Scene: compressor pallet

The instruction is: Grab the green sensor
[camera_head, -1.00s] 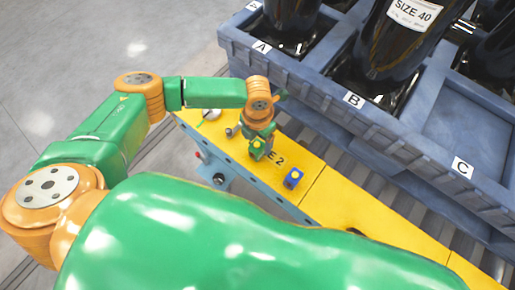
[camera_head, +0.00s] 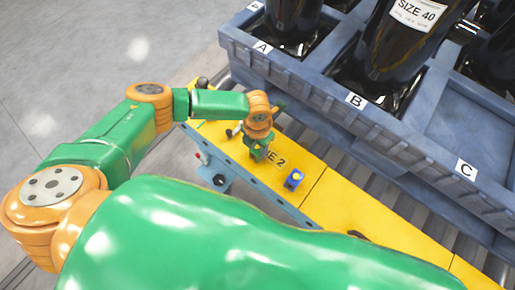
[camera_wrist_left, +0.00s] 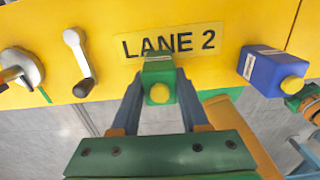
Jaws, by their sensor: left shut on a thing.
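The green sensor (camera_wrist_left: 159,72), a small block with a round yellow knob on its face, is at the yellow panel just below the LANE 2 label in the left wrist view. My left gripper (camera_wrist_left: 160,88) is shut on it, with one finger at each side. In the head view the green sensor (camera_head: 257,153) shows under my left gripper (camera_head: 258,148), partly hidden by the wrist. I cannot tell whether it touches the panel. My right gripper is not in view.
A blue sensor with a yellow knob (camera_head: 294,179) stands to the right on the yellow panel (camera_head: 330,205). A crank handle (camera_wrist_left: 78,60) and a round grey knob (camera_wrist_left: 22,68) are to the left. A blue pallet (camera_head: 385,125) with black compressors stands behind.

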